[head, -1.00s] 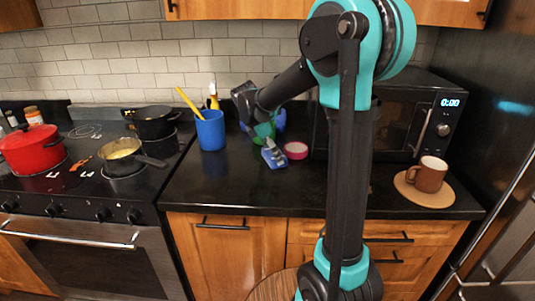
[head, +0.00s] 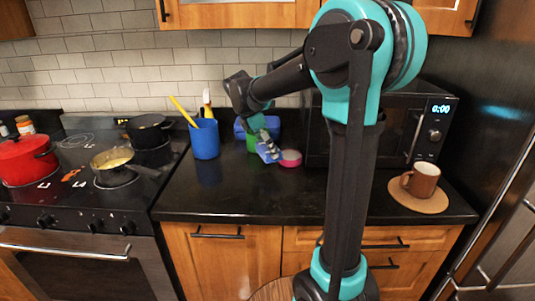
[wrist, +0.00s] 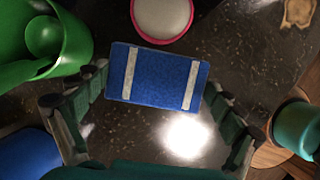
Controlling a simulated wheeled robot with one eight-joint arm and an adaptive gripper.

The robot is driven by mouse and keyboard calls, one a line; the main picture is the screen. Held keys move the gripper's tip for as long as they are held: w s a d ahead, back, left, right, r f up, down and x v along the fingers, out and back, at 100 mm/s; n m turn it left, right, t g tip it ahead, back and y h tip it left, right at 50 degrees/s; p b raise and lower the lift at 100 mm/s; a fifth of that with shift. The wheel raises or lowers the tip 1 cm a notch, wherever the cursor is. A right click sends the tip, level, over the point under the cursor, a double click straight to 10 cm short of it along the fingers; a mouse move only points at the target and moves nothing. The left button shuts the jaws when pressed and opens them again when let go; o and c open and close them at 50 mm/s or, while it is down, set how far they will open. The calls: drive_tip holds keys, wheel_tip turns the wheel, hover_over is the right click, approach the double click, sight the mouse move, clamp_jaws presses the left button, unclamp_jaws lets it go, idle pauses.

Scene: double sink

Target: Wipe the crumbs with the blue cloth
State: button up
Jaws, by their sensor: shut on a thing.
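The blue cloth (head: 269,152), a flat blue piece with two pale stripes, is in my gripper (head: 262,137) above the back of the counter. In the wrist view the cloth (wrist: 155,77) lies across the space between the two fingers of my gripper (wrist: 157,92). The fingers are shut on it, and dark counter shows below it.
A pink-rimmed bowl (head: 290,158) and a green cup (head: 252,144) stand close to the cloth. A blue utensil cup (head: 204,140) stands left. A red pot (head: 22,160), a pan (head: 112,160) and a dark pot (head: 150,130) occupy the stove. The front counter (head: 280,205) is clear.

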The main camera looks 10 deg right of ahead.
drive_tip(key=shift+r, duration=0.25)
drive_tip(key=shift+r, duration=1.45)
